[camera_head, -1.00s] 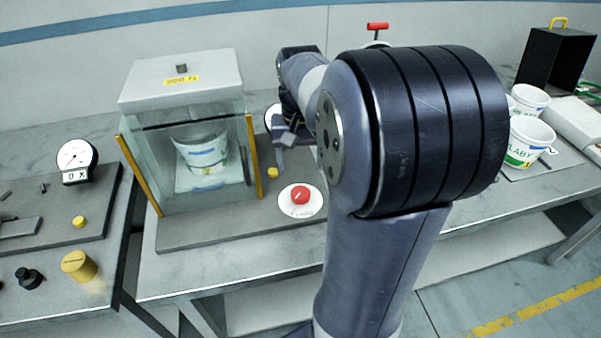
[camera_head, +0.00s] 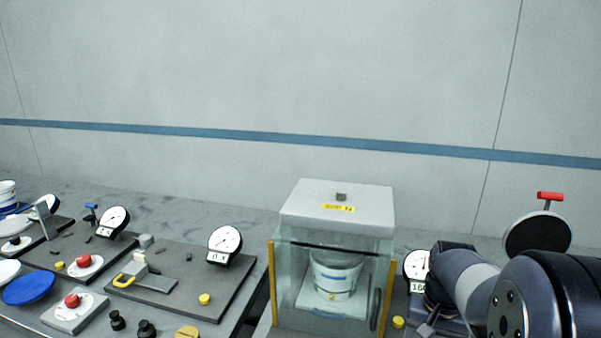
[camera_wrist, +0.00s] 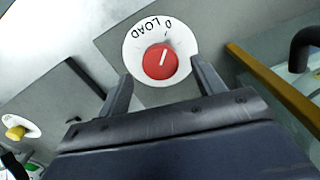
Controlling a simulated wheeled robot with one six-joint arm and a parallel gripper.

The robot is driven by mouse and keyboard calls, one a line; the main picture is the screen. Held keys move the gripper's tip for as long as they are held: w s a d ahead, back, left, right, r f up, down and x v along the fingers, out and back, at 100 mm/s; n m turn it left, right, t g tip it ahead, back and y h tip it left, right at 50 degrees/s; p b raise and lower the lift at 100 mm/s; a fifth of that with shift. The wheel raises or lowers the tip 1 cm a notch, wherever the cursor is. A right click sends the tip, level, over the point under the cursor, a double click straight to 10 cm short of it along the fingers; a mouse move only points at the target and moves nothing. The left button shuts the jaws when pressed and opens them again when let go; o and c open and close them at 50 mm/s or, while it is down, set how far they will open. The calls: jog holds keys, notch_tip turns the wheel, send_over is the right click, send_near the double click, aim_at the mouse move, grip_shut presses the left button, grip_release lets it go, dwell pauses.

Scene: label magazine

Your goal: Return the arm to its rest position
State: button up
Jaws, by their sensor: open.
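My gripper (camera_wrist: 162,68) is open in the wrist view, its two fingers apart with nothing held between them. A red knob (camera_wrist: 158,62) on a white round plate marked "0 LOAD" (camera_wrist: 132,50) lies beyond the fingertips; the distance between is hard to tell. In the head view my arm (camera_head: 470,285) reaches in from the lower right corner. Its gripper end sits low, just right of the glass chamber (camera_head: 335,208), and is partly cut off by the bottom edge.
A white tub (camera_head: 336,280) stands inside the chamber. A gold post (camera_wrist: 272,85) and a black handle (camera_wrist: 300,42) are near the right finger. A dial gauge (camera_head: 416,264) is close to my arm. A bench with dials and knobs (camera_head: 225,240) lies left.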

notch_tip(320, 180, down, 3)
jog(key=shift+f, duration=0.15)
jog(key=shift+m, duration=0.4)
